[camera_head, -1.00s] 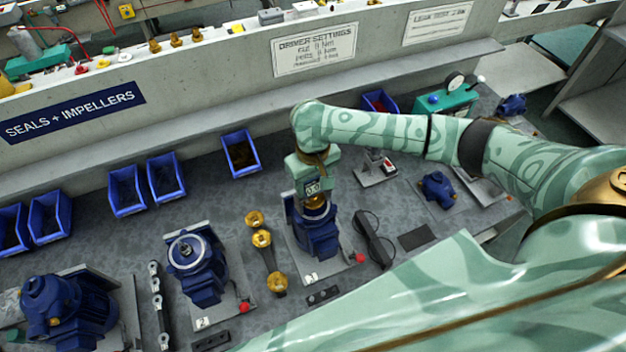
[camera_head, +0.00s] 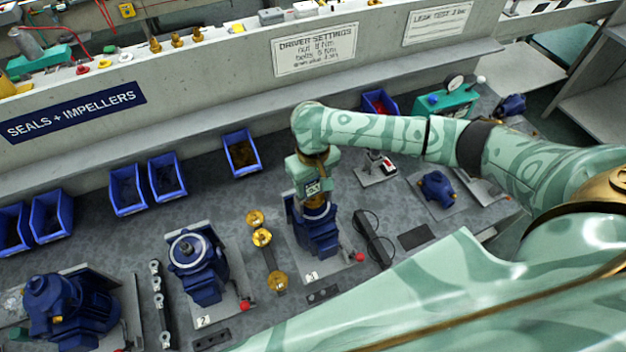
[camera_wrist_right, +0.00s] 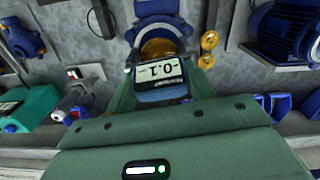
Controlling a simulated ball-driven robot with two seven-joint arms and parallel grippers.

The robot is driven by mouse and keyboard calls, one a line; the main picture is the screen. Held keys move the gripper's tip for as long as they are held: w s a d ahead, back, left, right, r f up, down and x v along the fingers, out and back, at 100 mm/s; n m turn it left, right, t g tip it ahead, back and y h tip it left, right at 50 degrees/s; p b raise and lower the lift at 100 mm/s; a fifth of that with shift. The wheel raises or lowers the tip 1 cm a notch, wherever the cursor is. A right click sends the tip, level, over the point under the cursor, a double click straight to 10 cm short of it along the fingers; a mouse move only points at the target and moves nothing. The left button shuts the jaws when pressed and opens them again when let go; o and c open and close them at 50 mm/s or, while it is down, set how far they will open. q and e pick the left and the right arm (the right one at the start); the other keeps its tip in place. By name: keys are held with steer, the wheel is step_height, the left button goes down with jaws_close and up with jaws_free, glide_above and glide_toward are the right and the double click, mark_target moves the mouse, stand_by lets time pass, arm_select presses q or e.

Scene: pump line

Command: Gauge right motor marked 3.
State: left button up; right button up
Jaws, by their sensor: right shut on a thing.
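My right gripper (camera_head: 312,174) is shut on a small gauge (camera_head: 314,188) with a display. It holds the gauge upright over the blue motor (camera_head: 318,232) on the plate with a red knob, right of the brass parts. In the right wrist view the gauge (camera_wrist_right: 160,80) shows what looks like -0.1. A brass part (camera_wrist_right: 158,47) shows just beyond the gauge, at the motor (camera_wrist_right: 157,8). Whether the gauge touches it is hard to tell. The number tag (camera_head: 312,276) on this plate is too small to read surely. My left gripper is out of view.
Another blue motor (camera_head: 196,265) stands left, its tag looking like 2. Brass impellers (camera_head: 262,237) lie between the motors. A larger blue motor (camera_head: 62,308) is far left. A black tool (camera_head: 372,240) lies right of the gauged motor.

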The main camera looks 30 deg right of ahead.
steer(key=o, duration=2.1)
steer(key=shift+c, duration=0.2)
step_height(320, 180, up, 9)
steer(key=p, duration=1.3)
steer(key=shift+p, duration=0.4)
